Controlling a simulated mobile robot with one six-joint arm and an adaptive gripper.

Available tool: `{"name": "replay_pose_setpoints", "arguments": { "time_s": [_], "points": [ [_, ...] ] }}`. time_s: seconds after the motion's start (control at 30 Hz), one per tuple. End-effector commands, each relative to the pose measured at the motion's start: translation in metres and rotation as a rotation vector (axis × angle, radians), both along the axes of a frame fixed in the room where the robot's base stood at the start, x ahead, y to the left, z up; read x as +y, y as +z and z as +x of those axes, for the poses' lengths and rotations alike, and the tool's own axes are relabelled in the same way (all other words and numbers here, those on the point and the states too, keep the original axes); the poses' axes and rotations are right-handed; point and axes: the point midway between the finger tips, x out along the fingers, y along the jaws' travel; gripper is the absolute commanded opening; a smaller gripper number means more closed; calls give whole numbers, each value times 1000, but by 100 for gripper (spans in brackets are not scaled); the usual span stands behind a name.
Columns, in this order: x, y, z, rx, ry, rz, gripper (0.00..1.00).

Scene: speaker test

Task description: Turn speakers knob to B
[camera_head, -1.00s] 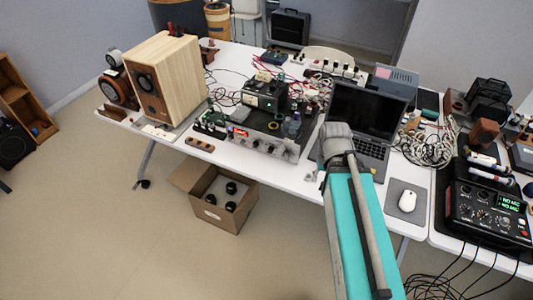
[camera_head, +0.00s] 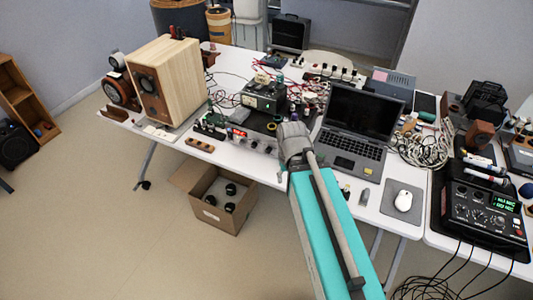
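An amplifier with a silver front panel (camera_head: 262,147), small knobs and a red lit display stands at the front edge of the white table. My teal arm reaches up from the bottom, and its grey end (camera_head: 293,138) is in front of the right part of this panel and hides it. The fingers of my gripper cannot be made out, so its opening does not show. The labels on the knobs are too small to read, and which one is the speakers knob cannot be told.
A wooden speaker (camera_head: 168,82) stands at the left of the table. An open laptop (camera_head: 358,130) is close to the right of my arm, with a mouse (camera_head: 403,201) beyond. Cables and small parts clutter the table. A cardboard box (camera_head: 215,215) sits on the floor below.

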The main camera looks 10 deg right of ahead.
Motion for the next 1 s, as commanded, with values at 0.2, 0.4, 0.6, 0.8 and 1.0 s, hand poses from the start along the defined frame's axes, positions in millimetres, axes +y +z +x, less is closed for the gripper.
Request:
{"name": "replay_pose_setpoints", "arguments": {
  "time_s": [0.2,0.4,0.6,0.8,1.0],
  "points": [
    [0,0,0,0,0,0,66],
    [-1,-8,3,-8,23,-20,73],
    [3,-31,12,-36,119,-104,73],
    [-6,-63,30,-75,279,-254,73],
    [-14,-92,52,-102,476,-438,73]
  ]
}}
